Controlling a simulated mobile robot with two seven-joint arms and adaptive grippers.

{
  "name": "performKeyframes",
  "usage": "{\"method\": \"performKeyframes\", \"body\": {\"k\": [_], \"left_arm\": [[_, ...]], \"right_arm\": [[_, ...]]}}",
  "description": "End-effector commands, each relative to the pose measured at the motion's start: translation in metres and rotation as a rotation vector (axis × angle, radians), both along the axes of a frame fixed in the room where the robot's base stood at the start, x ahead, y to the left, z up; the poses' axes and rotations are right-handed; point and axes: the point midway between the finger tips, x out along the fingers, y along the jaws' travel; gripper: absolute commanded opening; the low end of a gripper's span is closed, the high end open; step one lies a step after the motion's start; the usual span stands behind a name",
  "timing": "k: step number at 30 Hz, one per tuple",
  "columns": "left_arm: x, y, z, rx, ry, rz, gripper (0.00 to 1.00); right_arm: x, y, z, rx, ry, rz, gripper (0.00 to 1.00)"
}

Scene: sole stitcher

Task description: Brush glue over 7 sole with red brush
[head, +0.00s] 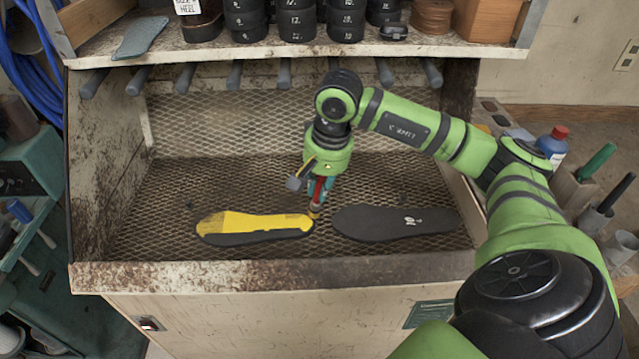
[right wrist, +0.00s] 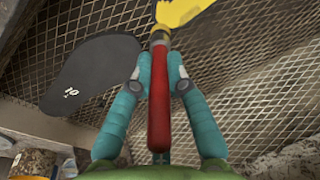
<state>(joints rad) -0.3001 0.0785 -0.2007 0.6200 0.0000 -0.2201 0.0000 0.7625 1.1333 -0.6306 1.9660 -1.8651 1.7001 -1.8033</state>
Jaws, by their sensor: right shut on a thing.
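My right gripper (head: 318,182) is shut on a red-handled brush (right wrist: 159,95), which points down. The brush tip is at the right end of a dark sole (head: 262,237) lying on the mesh. Yellow glue covers this sole's left part and a band along its far edge to the right; a dark strip along the near right side is bare. No number can be read on it. A second sole (head: 395,222), dark and without glue, lies to the right; its white marking seems to read 10 in the right wrist view (right wrist: 95,72). My left gripper is not in view.
The soles lie in a mesh-floored booth with a worn front ledge (head: 270,272). Hanging rollers (head: 235,75) and a shelf (head: 290,48) with black tins are above. A blue bottle with a red cap (head: 553,143) and handled tools stand right. The mesh left of the soles is clear.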

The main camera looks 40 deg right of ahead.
Motion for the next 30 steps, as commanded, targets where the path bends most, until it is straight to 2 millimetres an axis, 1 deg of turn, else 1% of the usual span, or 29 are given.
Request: {"method": "performKeyframes", "body": {"k": [1,18,24,30], "left_arm": [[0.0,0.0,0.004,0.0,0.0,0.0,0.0],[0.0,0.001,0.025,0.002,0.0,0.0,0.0],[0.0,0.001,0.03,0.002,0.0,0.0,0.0],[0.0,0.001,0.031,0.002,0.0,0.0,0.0]], "right_arm": [[0.0,-0.001,0.006,-0.001,-0.001,-0.002,0.0],[-0.006,-0.002,0.043,-0.001,-0.003,-0.015,0.0],[-0.009,-0.002,0.052,-0.001,-0.001,-0.019,0.0],[-0.009,-0.002,0.054,0.0,-0.002,-0.021,0.0]]}}
